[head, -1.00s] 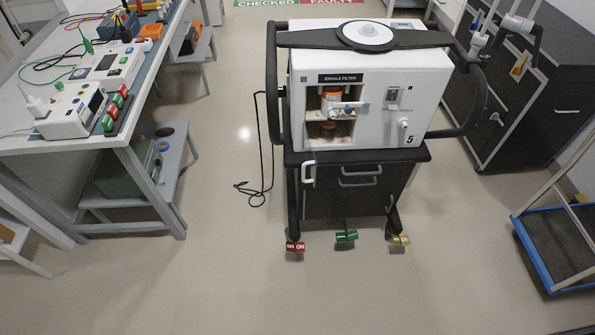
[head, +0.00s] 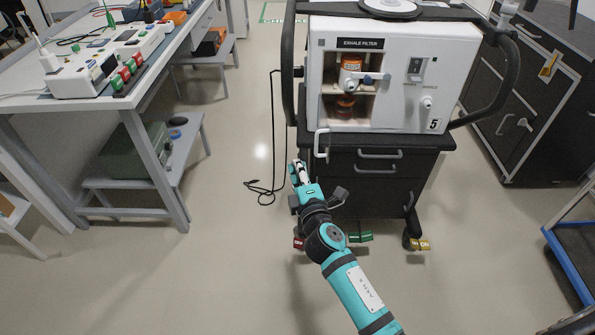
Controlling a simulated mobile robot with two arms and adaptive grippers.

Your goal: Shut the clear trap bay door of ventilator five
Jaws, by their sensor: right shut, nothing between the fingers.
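Ventilator five (head: 400,75) is a white box marked 5 on a dark cart. Its trap bay (head: 338,90), under the "EXHALE FILTER" label, is uncovered at the front and shows an orange-capped trap (head: 350,72) inside. A white loop handle (head: 319,146) stands at the bay's lower left, in front of the cart; it may belong to the clear door, whose panel I cannot make out. My right gripper (head: 297,165) is shut and empty, just below and left of this handle, apart from it in the picture. My left gripper is not in view.
A workbench (head: 140,95) with devices stands at the left. A black cable (head: 273,150) hangs to the floor left of the cart. A dark cabinet (head: 530,90) and a blue-edged trolley (head: 568,265) are at the right.

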